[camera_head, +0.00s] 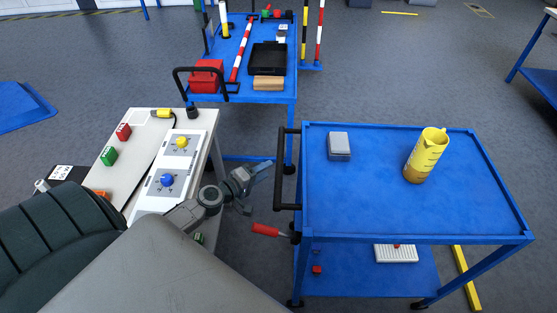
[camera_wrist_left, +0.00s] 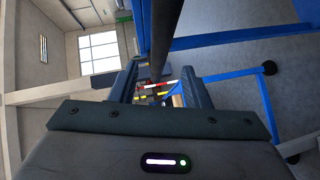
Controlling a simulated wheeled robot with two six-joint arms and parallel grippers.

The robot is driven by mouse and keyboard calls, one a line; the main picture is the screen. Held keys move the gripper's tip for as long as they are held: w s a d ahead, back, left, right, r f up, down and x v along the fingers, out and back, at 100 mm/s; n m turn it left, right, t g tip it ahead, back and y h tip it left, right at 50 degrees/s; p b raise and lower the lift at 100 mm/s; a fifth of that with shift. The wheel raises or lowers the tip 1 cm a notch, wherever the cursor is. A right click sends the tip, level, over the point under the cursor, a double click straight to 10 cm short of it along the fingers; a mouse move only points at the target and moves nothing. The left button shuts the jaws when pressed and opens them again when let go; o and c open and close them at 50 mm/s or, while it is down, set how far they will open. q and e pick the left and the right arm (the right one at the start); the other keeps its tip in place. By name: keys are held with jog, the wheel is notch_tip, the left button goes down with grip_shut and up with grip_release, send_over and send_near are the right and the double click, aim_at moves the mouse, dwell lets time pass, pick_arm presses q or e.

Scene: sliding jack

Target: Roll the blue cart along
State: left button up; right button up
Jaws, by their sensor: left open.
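The nearer blue cart (camera_head: 380,215) stands right of centre in the head view, with a black upright handle (camera_head: 279,170) on its left side. A grey box (camera_head: 339,146) and a yellow jug (camera_head: 427,155) with amber contents stand on its top. My left gripper (camera_head: 262,186) is open and empty, just left of the handle and apart from it in the head view. In the left wrist view, a dark bar (camera_wrist_left: 158,40), likely the handle, shows beyond and between the open fingers. My right gripper is not in view.
A second blue cart (camera_head: 270,97) with a red box (camera_head: 207,77) and black tray (camera_head: 267,58) stands behind. A white table (camera_head: 145,130) with buttons is at the left. A red-gripped lever (camera_head: 266,230) juts from the near cart's left. Floor right of it is mostly clear.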

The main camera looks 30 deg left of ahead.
aim_at(279, 164)
pick_arm(q)
jog(key=p+x, duration=0.1)
jog(key=x, duration=0.6)
jog(key=shift+d+r+p, duration=0.1)
jog(key=shift+d+p, duration=0.05)
jog(key=shift+p, duration=0.2)
grip_shut()
